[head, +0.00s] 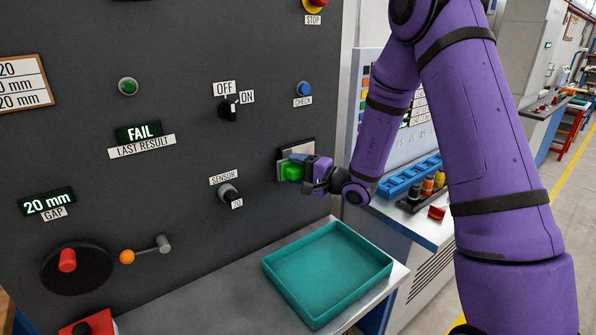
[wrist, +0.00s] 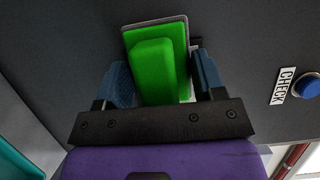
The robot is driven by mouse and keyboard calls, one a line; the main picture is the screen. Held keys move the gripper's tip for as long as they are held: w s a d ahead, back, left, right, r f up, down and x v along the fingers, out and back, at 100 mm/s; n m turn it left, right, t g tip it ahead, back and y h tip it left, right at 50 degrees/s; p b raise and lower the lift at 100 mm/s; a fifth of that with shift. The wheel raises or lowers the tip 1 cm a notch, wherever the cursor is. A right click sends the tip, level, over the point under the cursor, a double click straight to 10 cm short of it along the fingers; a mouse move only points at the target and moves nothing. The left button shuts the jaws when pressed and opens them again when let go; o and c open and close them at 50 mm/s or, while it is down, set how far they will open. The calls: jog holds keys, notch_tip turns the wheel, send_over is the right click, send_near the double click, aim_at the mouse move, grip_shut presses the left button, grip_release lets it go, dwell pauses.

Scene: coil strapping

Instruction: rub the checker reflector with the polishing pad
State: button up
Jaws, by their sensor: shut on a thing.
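The checker reflector (head: 301,147) is a square plate with a dark upper edge, set in the dark panel in the head view. The green polishing pad (head: 290,171) is in front of its lower part, and I cannot tell whether they touch. My gripper (head: 298,172) is shut on the pad. In the wrist view the pad (wrist: 154,66) shows its green block between the two blue fingertips (wrist: 164,82), with a wider green sheet and a grey edge behind it. The pad and fingers hide much of the reflector.
A teal tray (head: 376,278) rests on the grey bench below. The panel bears a sensor knob (head: 228,193), an OFF/ON switch (head: 229,110), a blue CHECK button (head: 304,88) and a FAIL display (head: 139,132). A blue holder (head: 398,184) with small items stands right of the panel.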

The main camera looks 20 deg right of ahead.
jog(key=shift+w+a, duration=0.2)
jog(key=shift+w, duration=0.35)
jog(key=shift+w+a, duration=0.15)
jog(key=shift+w, duration=0.35)
dwell(0.5)
jog(key=shift+w+d, duration=0.2)
jog(key=shift+d, duration=0.65)
jog(key=shift+w+d, duration=0.2)
jog(key=shift+d, duration=0.6)
jog(key=w+d, duration=0.2)
jog(key=d, duration=0.4)
jog(key=shift+w, duration=0.2)
jog(key=shift+s+a, duration=0.4)
jog(key=shift+a, duration=0.65)
jog(key=shift+s+a, duration=0.4)
jog(key=shift+a, duration=0.6)
jog(key=shift+s+a, duration=0.4)
jog(key=shift+a, duration=0.65)
jog(key=shift+s+a, duration=0.2)
jog(key=shift+a, duration=0.6)
jog(key=shift+s+a, duration=0.2)
jog(key=shift+a, duration=0.55)
